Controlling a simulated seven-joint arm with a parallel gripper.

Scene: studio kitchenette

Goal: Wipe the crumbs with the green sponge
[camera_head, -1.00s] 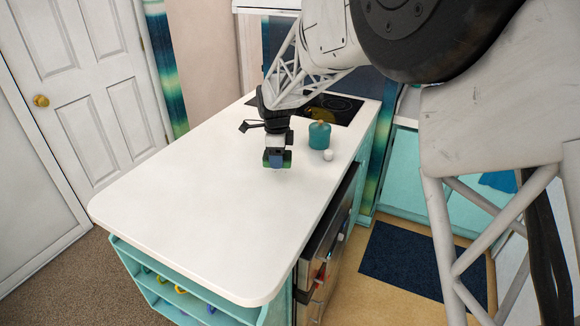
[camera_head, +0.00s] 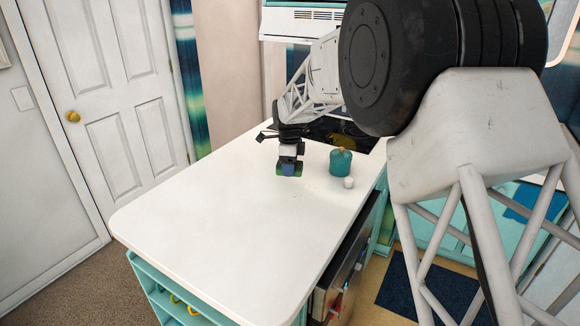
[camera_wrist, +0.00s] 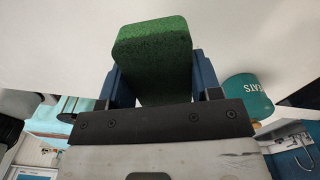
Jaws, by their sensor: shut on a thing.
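The green sponge (camera_wrist: 153,55) fills the middle of the wrist view, held between the two blue fingers of my gripper (camera_wrist: 155,85). In the head view, my gripper (camera_head: 289,168) points down at the white countertop, toward its far end. The sponge (camera_head: 281,169) shows there as small green edges around the blue fingers, at or just above the counter surface. I cannot tell whether it touches the counter.
A teal canister (camera_head: 341,162) stands close to the right of my gripper, with a small white round object (camera_head: 348,183) in front of it. A dark cooktop (camera_head: 338,132) lies behind. The white countertop (camera_head: 215,225) is clear toward the near left.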

